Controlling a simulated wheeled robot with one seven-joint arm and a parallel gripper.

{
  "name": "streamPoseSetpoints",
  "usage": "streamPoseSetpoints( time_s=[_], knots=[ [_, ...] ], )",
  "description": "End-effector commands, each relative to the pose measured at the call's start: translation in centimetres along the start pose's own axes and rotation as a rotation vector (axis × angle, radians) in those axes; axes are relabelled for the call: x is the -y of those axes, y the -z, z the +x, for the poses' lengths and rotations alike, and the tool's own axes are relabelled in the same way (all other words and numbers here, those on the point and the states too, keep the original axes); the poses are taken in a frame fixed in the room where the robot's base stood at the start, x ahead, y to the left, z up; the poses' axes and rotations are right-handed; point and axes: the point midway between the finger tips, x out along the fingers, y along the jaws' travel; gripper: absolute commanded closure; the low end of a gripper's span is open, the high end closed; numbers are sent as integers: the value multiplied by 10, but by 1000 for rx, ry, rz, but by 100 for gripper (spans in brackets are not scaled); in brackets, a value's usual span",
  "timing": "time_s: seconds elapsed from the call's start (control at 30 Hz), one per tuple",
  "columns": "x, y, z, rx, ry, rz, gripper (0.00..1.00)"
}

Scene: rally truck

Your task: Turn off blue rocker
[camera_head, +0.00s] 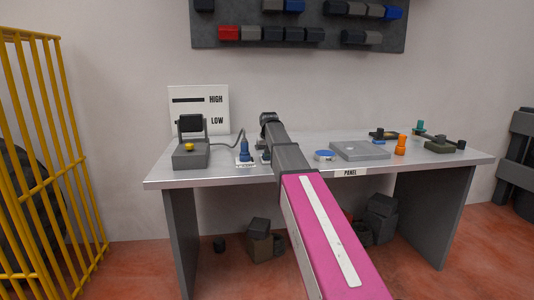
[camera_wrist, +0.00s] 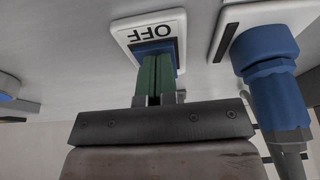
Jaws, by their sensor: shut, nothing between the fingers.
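The blue rocker (camera_wrist: 152,47) sits in a white plate (camera_wrist: 120,36) marked OFF, which appears upside down in the wrist view. My gripper (camera_wrist: 157,60) is shut and empty, with its green fingertips at the rocker's lower edge. The fingertips hide part of the rocker, and I cannot tell if they press on it or which way it is tipped.
Next to the rocker plate stands a blue plug (camera_wrist: 272,75) with a cable on its own plate; it also shows in the head view (camera_head: 244,152). On the bench (camera_head: 215,175) are a grey box with a yellow button (camera_head: 190,147), a blue round knob (camera_head: 324,155) and a grey panel (camera_head: 360,151).

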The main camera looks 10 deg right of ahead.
Motion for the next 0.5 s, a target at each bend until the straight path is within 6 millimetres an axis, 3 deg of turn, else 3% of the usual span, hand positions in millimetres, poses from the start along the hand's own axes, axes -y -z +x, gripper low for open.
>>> streamPoseSetpoints(
  time_s=[0.5],
  knots=[
    [0,15,-2,1,0,0,100]
  ],
)
